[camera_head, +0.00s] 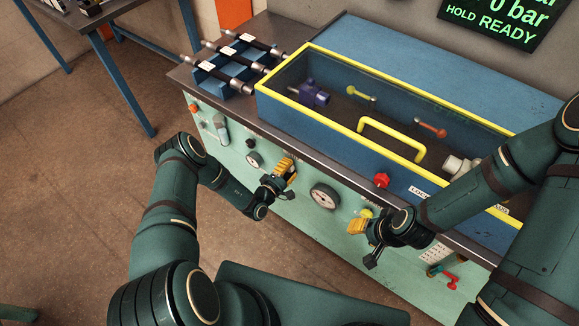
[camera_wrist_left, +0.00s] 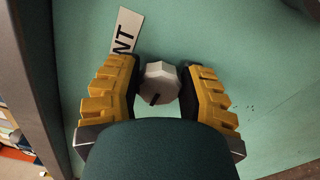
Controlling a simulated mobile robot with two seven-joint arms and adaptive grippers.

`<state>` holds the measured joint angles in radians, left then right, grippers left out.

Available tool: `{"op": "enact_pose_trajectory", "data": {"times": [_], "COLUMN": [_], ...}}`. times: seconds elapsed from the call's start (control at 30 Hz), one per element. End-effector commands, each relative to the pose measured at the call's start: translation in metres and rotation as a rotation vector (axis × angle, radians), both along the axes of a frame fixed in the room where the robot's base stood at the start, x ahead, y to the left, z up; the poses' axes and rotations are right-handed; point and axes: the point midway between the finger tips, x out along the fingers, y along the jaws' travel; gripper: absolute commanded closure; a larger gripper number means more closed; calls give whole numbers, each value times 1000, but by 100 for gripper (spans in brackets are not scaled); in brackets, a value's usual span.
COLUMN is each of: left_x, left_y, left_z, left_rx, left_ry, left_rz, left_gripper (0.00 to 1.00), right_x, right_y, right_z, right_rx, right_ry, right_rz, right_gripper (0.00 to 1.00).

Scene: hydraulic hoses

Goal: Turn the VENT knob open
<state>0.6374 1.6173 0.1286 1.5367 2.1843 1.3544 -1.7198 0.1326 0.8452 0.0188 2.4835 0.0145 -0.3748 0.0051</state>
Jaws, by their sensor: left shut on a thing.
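The VENT knob (camera_wrist_left: 159,82) is a pale grey, faceted knob with a dark pointer line on its face, pointing toward the lower left in the left wrist view. A white label (camera_wrist_left: 125,32) beside it shows the letters "NT"; the rest is cut off. My left gripper (camera_wrist_left: 159,85) has its yellow-padded fingers on both sides of the knob, shut on it. In the head view my left gripper (camera_head: 284,172) is at the green front panel (camera_head: 300,225) and hides the knob. My right gripper (camera_head: 363,222) is near the panel further right; its finger gap is unclear.
A yellow-framed clear cover (camera_head: 330,56) with a yellow handle (camera_head: 392,137) tops the bench. Several hoses (camera_head: 240,60) lie on a blue rack. The display reads "HOLD READY" (camera_head: 490,25).

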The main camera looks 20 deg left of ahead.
Motion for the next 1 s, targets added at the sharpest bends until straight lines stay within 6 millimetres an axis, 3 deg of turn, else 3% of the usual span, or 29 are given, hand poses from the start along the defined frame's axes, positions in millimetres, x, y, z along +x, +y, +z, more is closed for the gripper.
{"op": "enact_pose_trajectory", "data": {"times": [0.5, 0.53, 0.6, 1.0], "left_x": [1, 1, 1, -4], "left_y": [1, 1, 1, 2], "left_z": [1, 1, 1, 0], "left_rx": [21, 21, 20, 19], "left_ry": [-10, -10, -10, -7], "left_rz": [2, 2, 2, 1], "left_gripper": [94, 53, 28, 26], "right_x": [0, 0, 0, 0], "right_y": [0, 0, 0, 0], "right_z": [1, 1, 1, 1], "right_rx": [0, 0, 0, 0], "right_ry": [0, 0, 0, 0], "right_rz": [0, 0, 0, 0], "right_gripper": [53, 53, 53, 53]}}
